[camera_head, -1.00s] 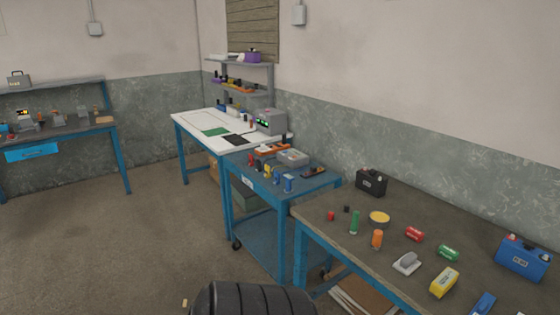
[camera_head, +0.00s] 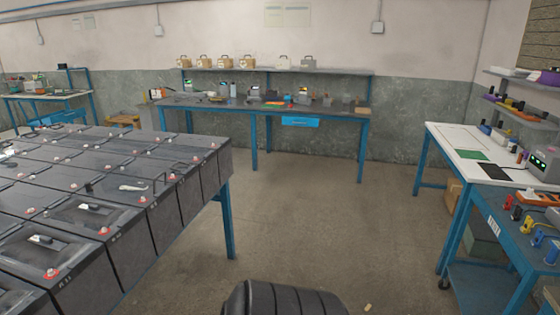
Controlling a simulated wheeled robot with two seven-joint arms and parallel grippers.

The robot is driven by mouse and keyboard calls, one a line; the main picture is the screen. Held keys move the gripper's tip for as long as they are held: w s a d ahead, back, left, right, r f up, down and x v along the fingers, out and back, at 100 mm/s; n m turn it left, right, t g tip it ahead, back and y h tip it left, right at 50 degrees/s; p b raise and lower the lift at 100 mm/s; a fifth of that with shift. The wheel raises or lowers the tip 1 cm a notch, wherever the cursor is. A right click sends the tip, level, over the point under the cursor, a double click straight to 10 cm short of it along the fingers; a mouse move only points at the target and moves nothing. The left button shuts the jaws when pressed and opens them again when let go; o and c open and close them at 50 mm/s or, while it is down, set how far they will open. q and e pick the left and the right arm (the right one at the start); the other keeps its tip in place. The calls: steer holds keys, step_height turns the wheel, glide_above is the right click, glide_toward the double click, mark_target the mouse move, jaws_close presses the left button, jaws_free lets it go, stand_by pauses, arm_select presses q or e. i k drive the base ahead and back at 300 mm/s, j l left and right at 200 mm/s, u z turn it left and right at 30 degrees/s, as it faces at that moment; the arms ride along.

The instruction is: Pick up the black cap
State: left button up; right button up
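Rows of large dark grey batteries (camera_head: 135,250) stand on a blue-legged table at the left, with red caps (camera_head: 104,231) on several of their terminals. Small black pieces lie on the battery tops, one near the middle (camera_head: 88,187) and one on a nearer battery (camera_head: 95,206). They are too small for me to tell whether either is the black cap. Neither of my grippers is in view.
A blue workbench (camera_head: 255,110) with tools and a shelf of boxes stands along the back wall. At the right are a white-topped bench (camera_head: 440,135) and a blue cart (camera_head: 505,235) with tools. The floor (camera_head: 320,215) between is mostly clear.

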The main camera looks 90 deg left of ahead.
mark_target(88, 184)
steer(key=u, duration=4.05)
steer(key=i+l+u, duration=0.1)
steer(key=l, duration=0.4)
steer(key=i+l+u, duration=0.1)
steer(key=l, duration=0.4)
steer(key=i+l+u, duration=0.15)
steer(key=l, duration=0.35)
steer(key=i+l+u, duration=0.1)
steer(key=l, duration=0.4)
